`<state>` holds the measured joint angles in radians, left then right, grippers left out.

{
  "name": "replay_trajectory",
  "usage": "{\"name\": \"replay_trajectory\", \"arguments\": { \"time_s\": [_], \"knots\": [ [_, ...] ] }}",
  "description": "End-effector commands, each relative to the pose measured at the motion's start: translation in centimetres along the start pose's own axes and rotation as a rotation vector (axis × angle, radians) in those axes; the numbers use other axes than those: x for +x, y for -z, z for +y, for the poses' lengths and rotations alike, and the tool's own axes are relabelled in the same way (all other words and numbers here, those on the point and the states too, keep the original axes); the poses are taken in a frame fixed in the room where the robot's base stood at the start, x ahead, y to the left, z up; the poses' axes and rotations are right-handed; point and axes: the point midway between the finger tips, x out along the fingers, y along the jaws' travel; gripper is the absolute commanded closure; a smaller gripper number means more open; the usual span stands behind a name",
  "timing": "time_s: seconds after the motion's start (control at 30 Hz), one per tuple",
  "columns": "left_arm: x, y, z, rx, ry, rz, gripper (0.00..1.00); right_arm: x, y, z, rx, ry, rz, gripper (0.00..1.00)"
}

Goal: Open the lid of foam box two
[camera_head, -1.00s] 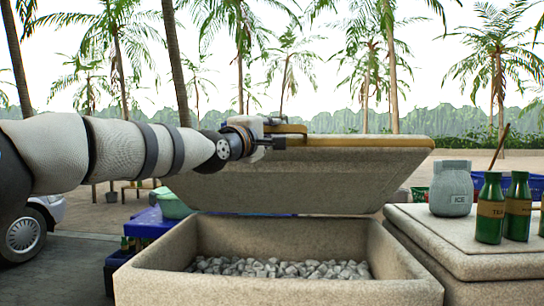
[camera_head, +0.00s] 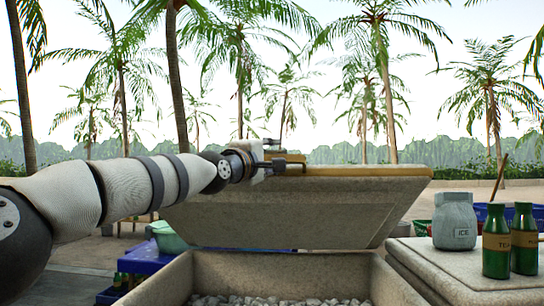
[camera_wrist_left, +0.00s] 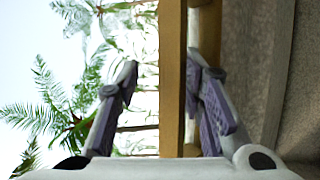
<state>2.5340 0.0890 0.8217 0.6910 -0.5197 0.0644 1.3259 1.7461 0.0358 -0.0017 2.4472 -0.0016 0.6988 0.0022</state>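The foam box (camera_head: 405,288) is a grey, speckled box in the middle of the head view. Its lid (camera_head: 330,212) is raised and leans back behind the opening, with a wooden strip (camera_head: 370,171) along its top edge. My left gripper (camera_head: 290,165) is at that top edge, left of its middle. In the left wrist view the strip (camera_wrist_left: 172,80) runs between the two fingers. The finger on the right is close against the lid side; a gap with background shows between the other finger and the strip. My right gripper is out of view.
Grey ice-like lumps (camera_head: 260,300) lie in the box. A blue table (camera_head: 165,262) with a green bowl (camera_head: 170,238) stands behind left.

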Motion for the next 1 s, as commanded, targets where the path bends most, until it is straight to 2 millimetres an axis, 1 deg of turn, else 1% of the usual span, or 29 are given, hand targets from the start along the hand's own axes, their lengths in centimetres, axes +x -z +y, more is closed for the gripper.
{"name": "replay_trajectory", "arguments": {
  "time_s": [0.23,0.37,0.47,0.57,0.8,0.9,1.0],
  "knots": [
    [-0.1,0.0,-0.2,0.001,0.003,-0.001,0.64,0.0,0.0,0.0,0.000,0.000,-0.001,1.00],
    [-0.9,-0.3,0.1,0.007,-0.001,-0.008,0.64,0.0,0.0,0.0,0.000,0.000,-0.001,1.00],
    [-2.4,0.0,0.1,0.005,0.001,-0.001,0.64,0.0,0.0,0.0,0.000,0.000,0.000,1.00],
    [-4.3,0.1,0.3,0.001,-0.003,0.000,0.64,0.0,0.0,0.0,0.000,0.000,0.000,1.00],
    [-9.5,0.2,0.7,-0.002,-0.011,0.004,0.64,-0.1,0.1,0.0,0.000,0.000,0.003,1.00],
    [-11.1,0.3,0.7,-0.006,-0.011,0.005,0.64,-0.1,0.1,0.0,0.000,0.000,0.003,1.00],
    [-11.9,0.1,0.5,-0.003,-0.008,0.003,0.64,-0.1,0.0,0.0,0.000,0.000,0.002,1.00]
  ]
}}
